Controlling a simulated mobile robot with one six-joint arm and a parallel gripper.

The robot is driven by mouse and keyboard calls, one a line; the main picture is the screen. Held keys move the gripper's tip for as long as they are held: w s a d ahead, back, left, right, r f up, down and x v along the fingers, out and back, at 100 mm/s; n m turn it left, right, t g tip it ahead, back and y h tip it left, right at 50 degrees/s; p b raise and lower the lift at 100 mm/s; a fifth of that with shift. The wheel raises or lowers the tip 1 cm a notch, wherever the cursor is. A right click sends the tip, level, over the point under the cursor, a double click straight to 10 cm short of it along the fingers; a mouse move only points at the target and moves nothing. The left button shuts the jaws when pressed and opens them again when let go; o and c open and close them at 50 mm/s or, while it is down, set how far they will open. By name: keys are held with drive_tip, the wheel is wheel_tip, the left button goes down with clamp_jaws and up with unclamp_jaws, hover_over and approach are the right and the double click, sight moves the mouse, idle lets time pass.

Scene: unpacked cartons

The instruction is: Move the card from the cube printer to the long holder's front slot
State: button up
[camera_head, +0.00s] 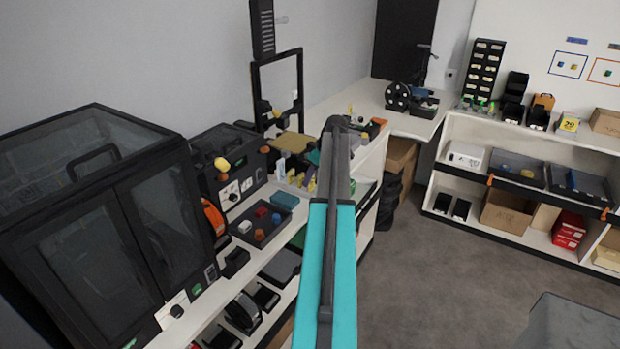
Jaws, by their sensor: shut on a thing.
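My arm reaches away from me over the left bench and hides part of it. My gripper is not visible; it may be behind the arm's far end. A large dark enclosed machine with clear panels (95,215) stands at the near left. A smaller black boxy machine (243,180) with a yellow knob stands beyond it, and an open-frame printer (254,98) with a tan bed stands farther back. I cannot tell which is the cube printer. A low rack with white and yellow upright pieces (298,179) may be the long holder; the arm partly covers its surroundings. I cannot make out the card.
A dark tray (258,224) with coloured parts lies on the left bench. A black spool (397,96) stands on the back bench. White shelves with bins (518,172) line the right. The grey floor (440,280) is open, with a grey block (575,325) at lower right.

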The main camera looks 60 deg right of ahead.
drive_tip(key=shift+f+b, duration=0.35)
drive_tip(key=shift+f, duration=0.35)
drive_tip(key=o, duration=1.2)
drive_tip(key=shift+r, duration=0.1)
drive_tip(key=b+v, duration=0.3)
drive_tip(key=v, duration=1)
drive_tip(key=shift+s+r+b, duration=0.15)
drive_tip(key=shift+r+b, duration=0.15)
